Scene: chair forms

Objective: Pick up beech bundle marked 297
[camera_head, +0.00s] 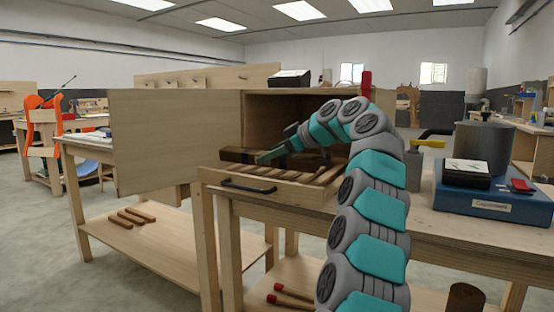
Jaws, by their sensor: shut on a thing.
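My gripper (267,157) reaches into an open wooden cabinet (290,106) from the right. Its dark green fingers are shut on a dark brown bundle (238,155) at the cabinet's front left. No mark 297 is legible on it, and I cannot tell whether it is lifted clear. More dark brown wood (308,160) shows behind my gripper, partly hidden by my arm. A shallow wooden drawer (262,195) below is pulled out, with several wooden strips or dividers in it.
The cabinet's door (175,142) stands wide open to the left. On the bench (450,228) at right are a blue case (490,203) and a grey cylinder (484,146). Wooden sticks (133,216) lie on the lower left shelf. Open floor (60,260) lies at left.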

